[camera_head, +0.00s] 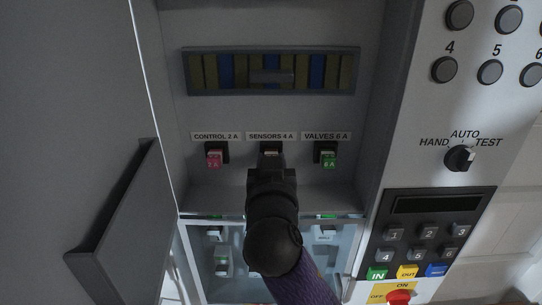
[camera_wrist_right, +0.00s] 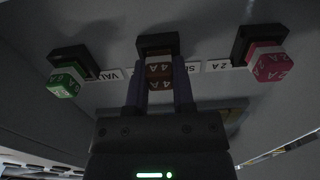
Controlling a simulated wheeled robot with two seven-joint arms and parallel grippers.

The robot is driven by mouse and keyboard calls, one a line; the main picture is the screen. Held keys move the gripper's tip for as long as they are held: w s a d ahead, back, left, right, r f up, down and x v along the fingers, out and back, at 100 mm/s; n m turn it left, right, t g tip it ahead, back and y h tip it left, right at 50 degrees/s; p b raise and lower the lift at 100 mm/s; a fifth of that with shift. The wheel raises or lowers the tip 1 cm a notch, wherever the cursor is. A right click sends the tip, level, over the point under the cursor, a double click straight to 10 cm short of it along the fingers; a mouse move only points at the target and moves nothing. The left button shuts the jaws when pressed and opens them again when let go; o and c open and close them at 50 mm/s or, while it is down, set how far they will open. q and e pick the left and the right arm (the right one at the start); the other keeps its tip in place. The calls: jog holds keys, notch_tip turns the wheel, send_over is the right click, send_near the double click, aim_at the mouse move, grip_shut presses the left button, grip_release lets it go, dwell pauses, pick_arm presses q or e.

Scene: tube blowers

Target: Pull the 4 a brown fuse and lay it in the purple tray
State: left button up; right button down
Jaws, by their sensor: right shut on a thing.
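The brown 4 A fuse (camera_wrist_right: 159,72) is between the fingers of my right gripper (camera_wrist_right: 159,88) in the right wrist view. It stands at the black middle socket (camera_wrist_right: 158,43); I cannot tell whether it is fully seated. In the head view my right gripper (camera_head: 271,165) reaches up to the socket under the SENSORS 4 A label (camera_head: 271,136) and mostly hides the fuse. I cannot make out a purple tray. My left gripper is out of view.
A red 2 A fuse (camera_head: 214,159) sits in the left socket and a green 6 A fuse (camera_head: 329,159) in the right one. An open cabinet door (camera_head: 75,120) stands at left. A keypad panel (camera_head: 425,232) and selector knob (camera_head: 460,158) are at right.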

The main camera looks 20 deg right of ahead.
jog(key=v, duration=0.6)
jog(key=shift+s, duration=0.15)
dwell(0.6)
